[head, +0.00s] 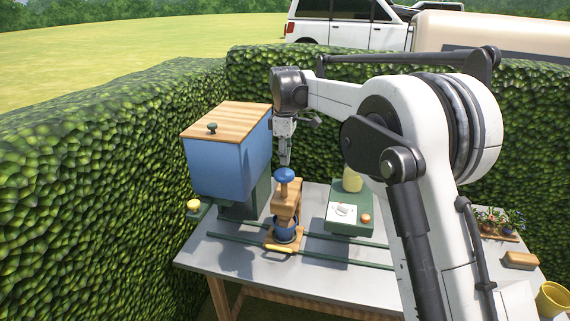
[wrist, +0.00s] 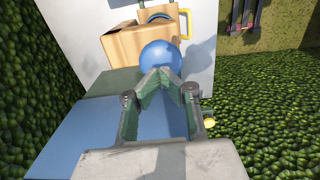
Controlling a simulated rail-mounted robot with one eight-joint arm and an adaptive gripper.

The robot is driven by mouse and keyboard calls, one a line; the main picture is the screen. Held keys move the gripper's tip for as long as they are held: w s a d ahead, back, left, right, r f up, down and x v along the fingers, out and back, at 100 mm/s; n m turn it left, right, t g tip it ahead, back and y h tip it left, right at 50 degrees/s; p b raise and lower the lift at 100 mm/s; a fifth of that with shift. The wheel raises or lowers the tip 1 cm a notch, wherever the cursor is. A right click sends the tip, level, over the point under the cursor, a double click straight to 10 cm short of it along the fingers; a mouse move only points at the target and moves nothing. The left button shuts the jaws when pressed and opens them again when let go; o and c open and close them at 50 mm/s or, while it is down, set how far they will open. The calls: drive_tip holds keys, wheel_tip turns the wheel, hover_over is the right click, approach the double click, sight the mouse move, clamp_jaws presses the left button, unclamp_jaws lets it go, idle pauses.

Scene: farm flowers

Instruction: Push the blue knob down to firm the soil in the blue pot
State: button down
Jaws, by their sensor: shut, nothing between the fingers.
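The blue knob (head: 284,175) sits on top of a wooden press block (head: 287,204). The blue pot (head: 285,228) stands under the block on a small wooden carriage (head: 283,244). Its soil is hidden. My gripper (head: 284,163) points down just above the knob, with its fingers shut and nothing between them. In the wrist view the shut fingertips (wrist: 157,75) overlap the edge of the blue knob (wrist: 160,56). I cannot tell whether they touch it. The wooden block (wrist: 127,44) shows behind the knob, with a bit of the pot's rim (wrist: 158,16).
A blue bin with a wooden lid (head: 228,118) stands left of the press. Green rails (head: 335,261) run along the grey table (head: 228,257). A green box with a dial (head: 345,213) is to the right. Potted flowers (head: 492,220) and a yellow pot (head: 553,299) are at the far right.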

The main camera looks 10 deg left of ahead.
sight(285, 171)
drive_tip(key=shift+f, duration=1.3)
wheel_tip(285, 171, down, 5)
drive_tip(key=b, duration=0.3)
drive_tip(key=shift+f, duration=0.1)
wheel_tip(285, 171, up, 14)
drive_tip(key=shift+p, duration=0.3)
idle(0.5)
